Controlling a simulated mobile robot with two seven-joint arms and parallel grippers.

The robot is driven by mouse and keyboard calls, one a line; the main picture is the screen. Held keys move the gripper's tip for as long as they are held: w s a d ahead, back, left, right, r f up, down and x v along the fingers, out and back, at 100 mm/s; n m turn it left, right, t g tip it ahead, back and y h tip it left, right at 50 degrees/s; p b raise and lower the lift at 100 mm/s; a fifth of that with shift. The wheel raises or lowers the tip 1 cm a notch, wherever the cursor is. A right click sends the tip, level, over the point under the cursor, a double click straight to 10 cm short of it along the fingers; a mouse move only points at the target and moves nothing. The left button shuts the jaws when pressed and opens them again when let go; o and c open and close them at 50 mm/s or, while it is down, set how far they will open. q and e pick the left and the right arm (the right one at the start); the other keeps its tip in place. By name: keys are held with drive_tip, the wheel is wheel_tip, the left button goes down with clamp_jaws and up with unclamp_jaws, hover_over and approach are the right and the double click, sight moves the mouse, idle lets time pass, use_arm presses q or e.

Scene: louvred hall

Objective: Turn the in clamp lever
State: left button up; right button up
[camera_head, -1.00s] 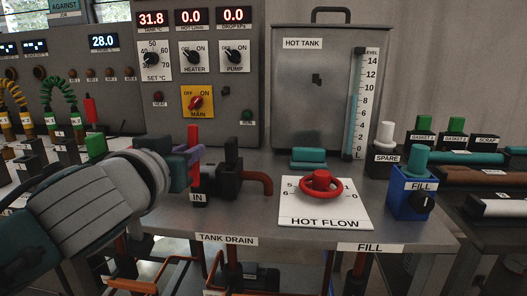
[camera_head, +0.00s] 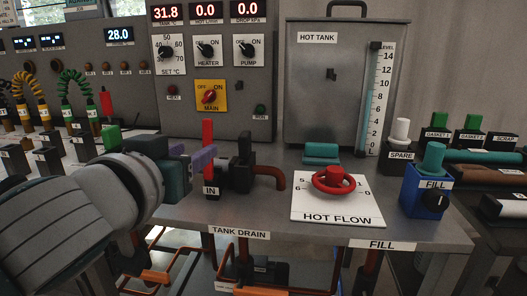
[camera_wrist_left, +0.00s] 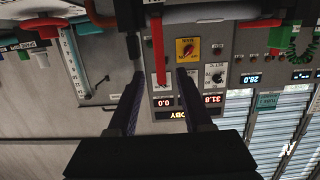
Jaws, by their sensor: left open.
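The in clamp lever (camera_head: 208,132) is a red bar standing upright behind the IN label (camera_head: 211,191), beside a black clamp body (camera_head: 240,170) on the grey bench. My left gripper (camera_head: 195,153) has purple-faced fingers and is open just left of the lever. In the left wrist view, the red lever (camera_wrist_left: 158,45) appears between the two spread fingertips of my left gripper (camera_wrist_left: 160,75), with a gap on both sides. Whether the fingers reach around it in depth is hard to tell. My right gripper is not in view.
A red HOT FLOW handwheel (camera_head: 334,179) on a white plate and a blue FILL valve (camera_head: 427,192) stand to the right. The control panel (camera_head: 260,105) and hot tank (camera_head: 340,110) rise behind. Green-topped parts (camera_head: 112,138) crowd the left.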

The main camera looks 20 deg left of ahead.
use_arm(q)
drive_tip(key=v, duration=0.5)
drive_tip(key=shift+s, duration=0.2)
